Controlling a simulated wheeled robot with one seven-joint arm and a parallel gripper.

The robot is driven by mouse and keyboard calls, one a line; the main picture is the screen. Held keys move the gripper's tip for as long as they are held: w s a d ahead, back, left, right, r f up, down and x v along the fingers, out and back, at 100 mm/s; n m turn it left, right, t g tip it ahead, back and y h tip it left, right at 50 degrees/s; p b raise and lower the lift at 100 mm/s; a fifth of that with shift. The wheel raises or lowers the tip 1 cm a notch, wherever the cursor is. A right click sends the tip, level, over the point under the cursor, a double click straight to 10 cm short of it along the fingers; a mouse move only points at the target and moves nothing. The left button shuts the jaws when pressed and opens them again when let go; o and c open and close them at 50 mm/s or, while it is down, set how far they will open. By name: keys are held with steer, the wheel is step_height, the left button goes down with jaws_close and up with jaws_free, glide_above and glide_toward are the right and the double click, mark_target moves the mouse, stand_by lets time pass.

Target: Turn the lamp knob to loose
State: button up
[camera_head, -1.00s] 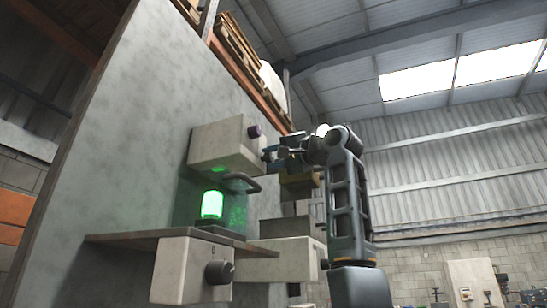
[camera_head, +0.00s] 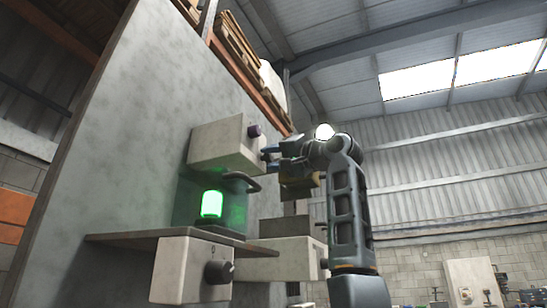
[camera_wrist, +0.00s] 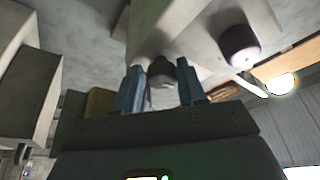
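An upper grey box (camera_head: 222,146) on the wall panel carries a purple knob (camera_head: 254,131), which also shows at upper right in the wrist view (camera_wrist: 239,46). A second, dark knob (camera_wrist: 162,72) on this box is visible between my fingers in the wrist view; it is hidden in the head view. My gripper (camera_wrist: 160,67) is open, with its blue fingers either side of this dark knob. I cannot tell whether they touch it. In the head view my gripper (camera_head: 268,154) is at the box's right face. A green lamp (camera_head: 211,204) glows below. No knob label is readable.
A clear cover with a dark handle (camera_head: 241,181) is around the lamp, above a shelf (camera_head: 130,239). A lower box (camera_head: 184,270) with a black knob (camera_head: 219,272) hangs beneath. Another box (camera_head: 292,259) is further right. Free room lies right of my arm.

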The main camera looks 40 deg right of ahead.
steer(key=o, duration=0.3)
steer(key=shift+r, duration=0.1)
steer(key=b+v, duration=0.2)
steer(key=v, duration=0.5)
steer(key=shift+s+d+b, duration=0.1)
steer(key=shift+s+b, duration=0.25)
steer(key=shift+s, duration=0.05)
